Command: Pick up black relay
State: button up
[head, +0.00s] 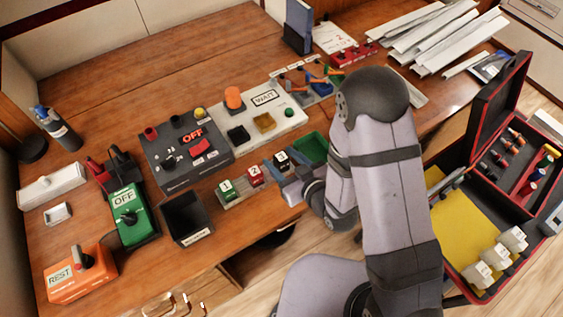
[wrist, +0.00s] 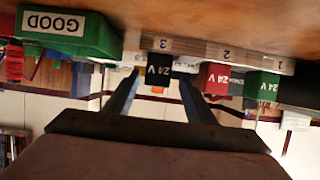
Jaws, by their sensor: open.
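The black relay (head: 281,162) stands at the right end of a short row on the wooden table, past the red and green relays. In the wrist view, which is upside down, the black relay (wrist: 158,70) carries a "24 V" label and sits beside the "3" mark on the strip. My gripper (wrist: 160,77) is open, with one finger on each side of the black relay. Whether the fingers touch it I cannot tell. In the head view my gripper (head: 293,178) is close to the black relay and partly hidden by my arm.
The red relay (head: 255,175) and green relay (head: 227,191) stand to the left in the same row. A green "GOOD" bin (wrist: 65,32) is close on the other side. A black open bin (head: 186,217) and grey OFF box (head: 188,147) are farther left.

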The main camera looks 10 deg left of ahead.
jog(key=shift+p+x, duration=0.75)
jog(key=shift+x, duration=1.85)
jog(key=shift+w+d+f, duration=0.1)
jog(key=shift+d, duration=0.15)
jog(key=c, duration=1.2)
